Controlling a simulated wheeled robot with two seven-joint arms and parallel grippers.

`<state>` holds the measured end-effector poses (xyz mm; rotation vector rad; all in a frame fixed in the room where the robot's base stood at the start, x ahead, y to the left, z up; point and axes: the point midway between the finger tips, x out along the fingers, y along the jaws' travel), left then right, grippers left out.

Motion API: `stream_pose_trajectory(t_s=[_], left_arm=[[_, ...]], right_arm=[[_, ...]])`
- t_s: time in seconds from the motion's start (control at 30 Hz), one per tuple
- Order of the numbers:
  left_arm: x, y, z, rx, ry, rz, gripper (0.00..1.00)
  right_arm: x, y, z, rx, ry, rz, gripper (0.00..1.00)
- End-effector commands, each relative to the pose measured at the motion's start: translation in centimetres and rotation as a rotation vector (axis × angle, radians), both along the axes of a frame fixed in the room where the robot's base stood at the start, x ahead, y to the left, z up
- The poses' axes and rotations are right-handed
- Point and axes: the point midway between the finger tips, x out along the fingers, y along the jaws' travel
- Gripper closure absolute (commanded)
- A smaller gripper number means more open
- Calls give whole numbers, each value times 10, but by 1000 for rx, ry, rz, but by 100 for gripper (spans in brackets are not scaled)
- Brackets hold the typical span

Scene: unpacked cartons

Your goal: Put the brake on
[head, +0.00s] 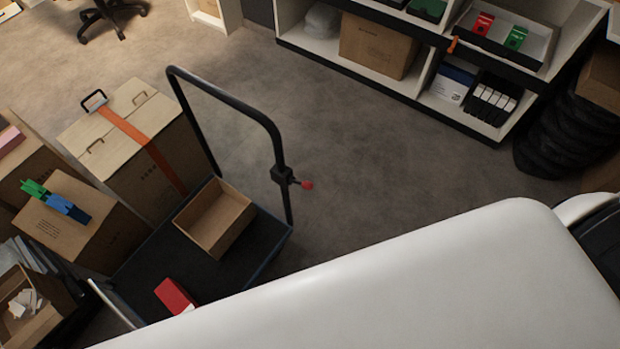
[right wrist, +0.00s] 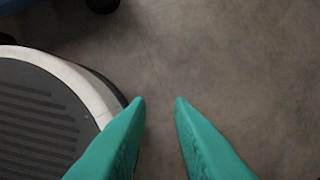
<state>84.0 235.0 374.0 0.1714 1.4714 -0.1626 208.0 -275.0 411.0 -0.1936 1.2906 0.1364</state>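A platform cart with a dark deck (head: 150,262) and a black tubular handle (head: 232,100) stands left of centre in the head view. A black clamp with a short lever ending in a red knob (head: 307,185) sits on the handle's right upright. The lever sticks out to the right. My right gripper (right wrist: 160,100) shows in the right wrist view with two green fingers apart and nothing between them, above bare floor. Neither gripper shows in the head view. A large white surface, likely part of my own body, hides the lower right there.
On the deck are an open cardboard box (head: 214,218) and a red item (head: 176,296). A strapped carton (head: 135,140) and other cartons stand at the left. A shelf unit (head: 440,110) lines the back right. Grey floor (head: 350,130) between cart and shelf is clear.

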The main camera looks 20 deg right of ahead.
Motion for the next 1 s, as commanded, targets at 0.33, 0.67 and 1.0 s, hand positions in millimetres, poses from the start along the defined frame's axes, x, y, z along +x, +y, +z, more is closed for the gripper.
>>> stream_pose_trajectory(t_s=[0.33, 0.67, 1.0], left_arm=[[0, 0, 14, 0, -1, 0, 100], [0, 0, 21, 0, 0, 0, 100], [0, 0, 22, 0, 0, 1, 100]], right_arm=[[205, 2, 186, 101, -349, 141, 100], [239, 65, 330, 241, -467, 343, 100], [234, 81, 358, 275, -477, 394, 100]])
